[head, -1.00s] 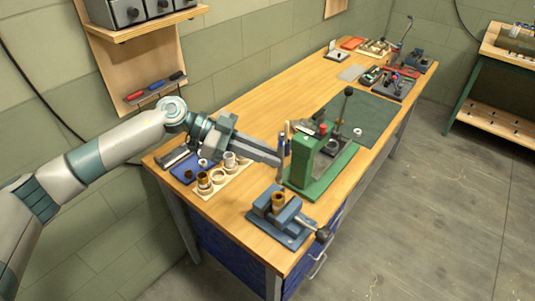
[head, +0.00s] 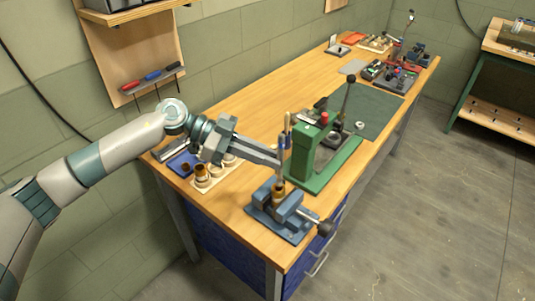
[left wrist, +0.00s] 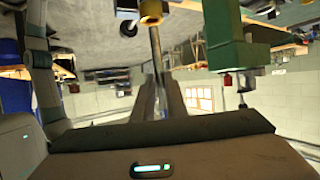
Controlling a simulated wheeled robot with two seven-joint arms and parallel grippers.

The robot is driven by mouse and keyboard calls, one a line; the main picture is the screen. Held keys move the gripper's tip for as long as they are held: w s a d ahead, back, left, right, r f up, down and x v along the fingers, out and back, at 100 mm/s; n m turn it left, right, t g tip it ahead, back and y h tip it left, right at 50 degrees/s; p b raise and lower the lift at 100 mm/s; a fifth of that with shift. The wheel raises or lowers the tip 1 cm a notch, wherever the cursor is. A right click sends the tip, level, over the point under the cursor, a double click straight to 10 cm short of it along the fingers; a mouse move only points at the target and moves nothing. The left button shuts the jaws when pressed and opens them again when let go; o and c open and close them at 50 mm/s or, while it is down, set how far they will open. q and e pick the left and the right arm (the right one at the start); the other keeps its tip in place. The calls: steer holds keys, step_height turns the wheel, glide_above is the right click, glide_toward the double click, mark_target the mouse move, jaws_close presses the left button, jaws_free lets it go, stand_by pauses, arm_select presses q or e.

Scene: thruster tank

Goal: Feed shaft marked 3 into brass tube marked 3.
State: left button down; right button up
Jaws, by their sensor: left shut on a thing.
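My left gripper (head: 279,162) is shut on a slim grey shaft (head: 281,148), held upright over the blue vise. The shaft also shows between the fingers in the left wrist view (left wrist: 156,45). A brass tube (head: 278,196) stands upright in the vise jaws, directly below the shaft; it also shows at the top of the left wrist view (left wrist: 150,9). The shaft's lower end meets the tube's mouth in the picture; I cannot tell whether it has entered. No number is legible on either. My right gripper is not in view.
The blue vise (head: 262,211) sits at the bench's near end. A green press (head: 303,158) stands close to the right of the gripper. A pale rack (head: 206,184) with cups and a brass piece lies left, beside a blue tray (head: 177,165). The bench's middle is mostly clear.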

arm_select(q)
steer(key=shift+f, duration=1.75)
steer(key=c, duration=1.9)
jaws_free()
steer(key=shift+o, duration=1.1)
steer(key=shift+a, duration=0.1)
